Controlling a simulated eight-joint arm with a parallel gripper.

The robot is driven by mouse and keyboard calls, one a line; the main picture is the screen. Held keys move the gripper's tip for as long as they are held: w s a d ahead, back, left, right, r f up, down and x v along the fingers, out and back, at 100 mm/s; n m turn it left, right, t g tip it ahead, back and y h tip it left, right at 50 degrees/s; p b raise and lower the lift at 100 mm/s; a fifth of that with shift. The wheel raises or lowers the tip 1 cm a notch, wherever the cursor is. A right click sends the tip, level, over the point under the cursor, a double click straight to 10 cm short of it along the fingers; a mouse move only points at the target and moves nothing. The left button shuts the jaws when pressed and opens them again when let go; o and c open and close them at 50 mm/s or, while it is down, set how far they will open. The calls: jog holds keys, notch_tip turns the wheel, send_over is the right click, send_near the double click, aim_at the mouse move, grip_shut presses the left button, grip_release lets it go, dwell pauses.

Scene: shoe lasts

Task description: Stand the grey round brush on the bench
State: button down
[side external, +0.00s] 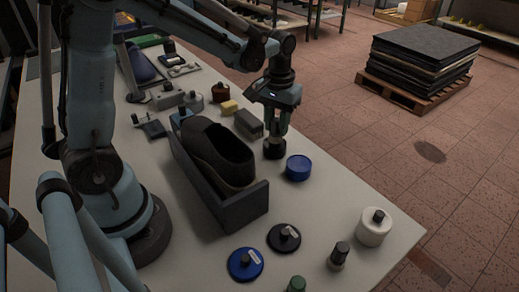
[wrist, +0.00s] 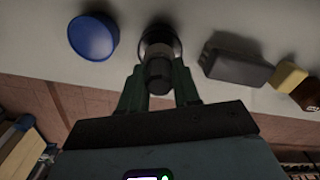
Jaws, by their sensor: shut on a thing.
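My gripper (side external: 278,121) points down over the bench (side external: 335,190), to the right of the shoe. Its two fingers (wrist: 159,88) are shut on the handle of the grey round brush (side external: 274,149). In the wrist view the brush (wrist: 158,45) shows a dark handle between the fingers and a wider round end beyond. The brush looks upright, round end down, at or just above the bench top. I cannot tell whether it touches.
A blue round tin (side external: 298,168) stands close beside the brush. A grey block (side external: 249,124) and a yellow block (side external: 229,107) are on its other side. A dark shoe (side external: 219,152) sits in a grey open holder (side external: 233,208). Bare bench lies toward the white round pot (side external: 374,232).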

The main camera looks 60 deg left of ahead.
aim_at(278, 122)
jog(key=r, duration=0.2)
jog(key=d+r, duration=0.1)
jog(key=shift+s+d+r, duration=0.1)
jog(key=shift+s+r, duration=0.2)
jog(key=shift+r, duration=0.05)
jog(key=s+d+r, duration=0.4)
jog(key=d+r, duration=0.2)
jog(key=d, duration=0.3)
jog(key=s+d+f, duration=0.2)
jog(key=d, duration=0.5)
jog(key=s+d+f, duration=0.1)
jog(key=s+d, duration=0.1)
jog(key=d, duration=0.6)
jog(key=w+a+f, duration=0.4)
jog(key=w, duration=0.1)
jog(key=w+a+f, duration=0.2)
jog(key=w+f, duration=0.1)
jog(key=shift+w+a, duration=0.2)
jog(key=shift+a, duration=0.2)
jog(key=shift+w+a+f, duration=0.1)
jog(key=shift+f, duration=1.9)
jog(key=shift+f, duration=0.15)
jog(key=c, duration=0.8)
grip_release()
